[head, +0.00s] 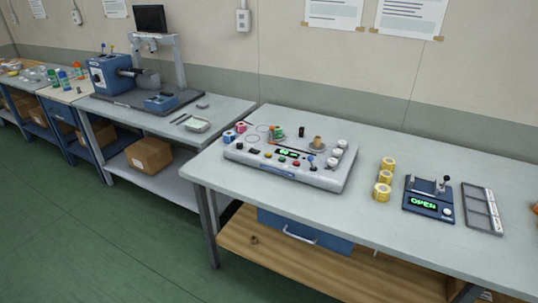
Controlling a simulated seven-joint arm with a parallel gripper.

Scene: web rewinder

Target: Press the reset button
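A grey, sloped console (285,170) stands on the near workbench in the head view. Several small coloured buttons and knobs sit on its top, along with a small green-lit display (285,153). The labels are too small to read, so I cannot tell which one is the reset button. My gripper is not in view.
Yellow rolls (383,192) and a dark blue device reading "OPEN" (428,200) stand right of the console. A grey compartment tray (482,208) lies at the far right. The bench (280,205) is clear in front of the console.

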